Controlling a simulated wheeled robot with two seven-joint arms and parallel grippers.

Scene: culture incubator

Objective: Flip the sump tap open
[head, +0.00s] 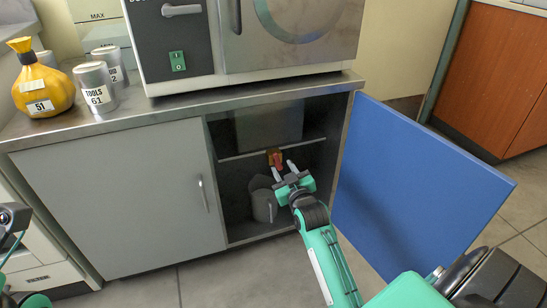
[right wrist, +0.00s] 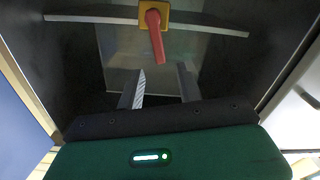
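The sump tap has a red lever (head: 277,159) on a yellow plate, inside the open cabinet bay under the incubator. In the right wrist view, the red lever (right wrist: 156,38) hangs down, slightly tilted, from the yellow plate (right wrist: 175,17) at the top middle. My right gripper (head: 283,168) reaches into the bay, just below and in front of the lever. In the right wrist view, its two fingers (right wrist: 162,84) are apart with nothing between them, and the lever's tip is above the gap. Only parts of my left arm show at the lower left edge; its fingers are not visible.
A blue door (head: 412,185) stands open right of the bay. A thin shelf edge (head: 245,155) crosses the bay at tap height. A grey jug-like container (head: 264,207) stands below the gripper. A closed grey door (head: 120,210) is at left.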

